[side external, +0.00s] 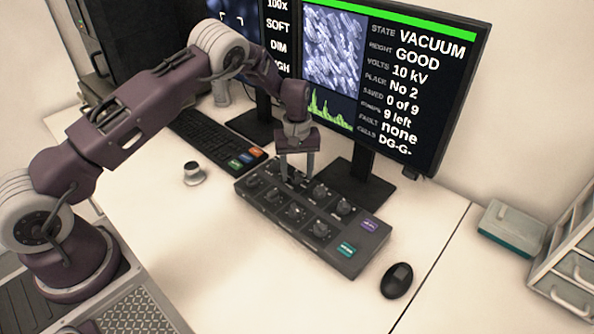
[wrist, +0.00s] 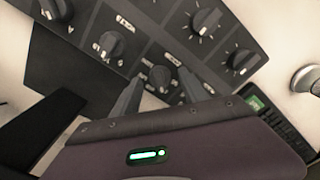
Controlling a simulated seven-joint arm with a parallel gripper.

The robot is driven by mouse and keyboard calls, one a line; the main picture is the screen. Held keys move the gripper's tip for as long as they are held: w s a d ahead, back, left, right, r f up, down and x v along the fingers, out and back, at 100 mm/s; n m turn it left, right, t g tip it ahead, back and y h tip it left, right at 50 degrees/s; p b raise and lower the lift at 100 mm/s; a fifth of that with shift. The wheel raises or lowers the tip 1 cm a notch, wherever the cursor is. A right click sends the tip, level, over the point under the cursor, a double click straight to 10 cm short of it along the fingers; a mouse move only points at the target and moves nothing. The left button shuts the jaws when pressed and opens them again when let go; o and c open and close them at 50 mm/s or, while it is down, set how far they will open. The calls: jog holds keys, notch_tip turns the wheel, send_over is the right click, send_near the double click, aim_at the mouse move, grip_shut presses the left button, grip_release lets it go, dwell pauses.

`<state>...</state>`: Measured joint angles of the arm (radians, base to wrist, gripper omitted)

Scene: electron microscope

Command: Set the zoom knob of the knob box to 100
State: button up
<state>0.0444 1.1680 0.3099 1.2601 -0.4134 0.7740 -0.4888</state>
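The dark knob box (side external: 345,264) lies on the desk below the monitors in the side external view, with several pointer knobs in two rows. It also fills the upper part of the wrist view (wrist: 155,28). My gripper (side external: 297,178) points down over the back row, toward the box's left half. In the wrist view my gripper (wrist: 160,82) has its two fingers apart, with one knob (wrist: 160,77) seen between them. I cannot tell whether the fingers touch it. The knob labels are too small or blurred to read, so I cannot tell which is zoom.
The left monitor (side external: 278,30) shows 100x, SOFT and DIM. The right monitor (side external: 410,80) stands close behind the box. A keyboard (side external: 212,140) and small round metal piece (side external: 194,173) lie left. A black mouse (side external: 397,281) lies right. The front desk is clear.

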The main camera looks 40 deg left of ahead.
aim_at(297, 173)
notch_tip(297, 173, up, 7)
jog(key=shift+r, duration=0.15)
jog(key=s+d+r+m+t, duration=0.1)
jog(key=s+r+m, duration=0.1)
jog(key=s+r, duration=0.45)
jog(key=s+d+r+m+t+h, duration=0.15)
jog(key=s+r, duration=0.25)
jog(key=r, duration=0.6)
jog(key=s+d+r+m+t+y, duration=0.1)
jog(key=s+d+r, duration=0.1)
jog(key=s+r, duration=0.5)
jog(key=s+d+r+m+t, duration=0.1)
jog(key=s+m, duration=0.4)
jog(key=s, duration=1.4)
jog(key=shift+s+r+t, duration=0.25)
jog(key=shift+t, duration=0.3)
